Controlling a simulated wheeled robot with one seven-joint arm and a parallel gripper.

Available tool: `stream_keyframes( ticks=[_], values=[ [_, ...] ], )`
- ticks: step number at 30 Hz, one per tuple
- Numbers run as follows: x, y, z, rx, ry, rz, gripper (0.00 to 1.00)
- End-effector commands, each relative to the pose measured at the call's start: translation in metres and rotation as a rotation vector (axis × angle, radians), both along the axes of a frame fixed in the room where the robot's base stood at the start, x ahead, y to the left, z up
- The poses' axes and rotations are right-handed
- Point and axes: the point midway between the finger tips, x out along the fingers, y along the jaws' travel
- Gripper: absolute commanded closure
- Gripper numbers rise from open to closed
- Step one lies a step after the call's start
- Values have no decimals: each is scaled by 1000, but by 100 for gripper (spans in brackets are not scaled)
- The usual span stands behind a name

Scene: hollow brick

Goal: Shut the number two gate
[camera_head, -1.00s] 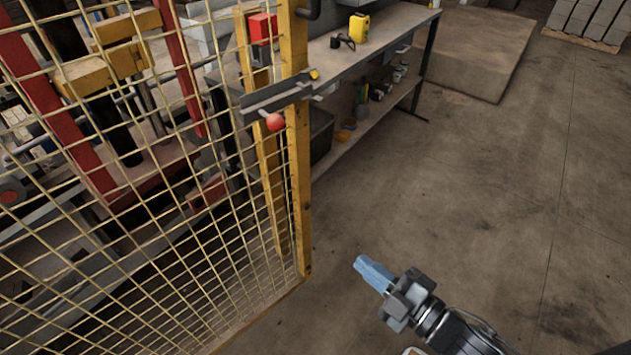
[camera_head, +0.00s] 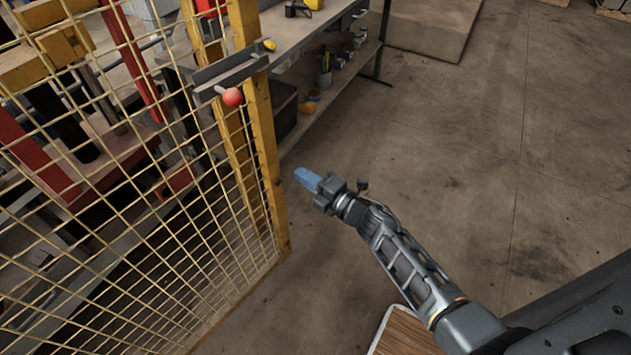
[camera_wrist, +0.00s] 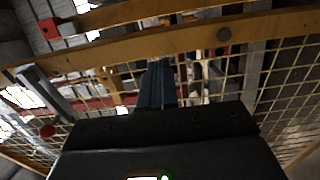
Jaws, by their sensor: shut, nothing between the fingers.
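The gate (camera_head: 272,165) is a yellow-framed wire mesh panel filling the left of the head view. Its grey latch bar (camera_head: 231,71) with a red ball knob (camera_head: 232,97) sits at the upper part of the frame post. A second yellow post (camera_head: 233,130) stands just behind it, and I cannot tell how wide any gap is. My gripper (camera_head: 306,178) has blue fingers, shut and empty, to the right of the post and apart from it in the picture.
A workbench (camera_head: 290,40) with shelves stands behind the gate, with a yellow device on top. Behind the mesh is red and yellow machinery (camera_head: 55,160). Concrete floor (camera_head: 450,140) lies clear to the right. A wooden-topped surface (camera_head: 405,332) is at the bottom.

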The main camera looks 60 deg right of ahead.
Motion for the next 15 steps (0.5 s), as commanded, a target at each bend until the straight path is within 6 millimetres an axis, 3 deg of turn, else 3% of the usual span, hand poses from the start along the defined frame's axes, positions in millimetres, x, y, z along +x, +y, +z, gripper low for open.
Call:
stream_keyframes(
  ticks=[6,15],
  values=[
    [43,-7,1,1,-2,1,100],
    [76,-12,0,2,0,1,100]
  ],
)
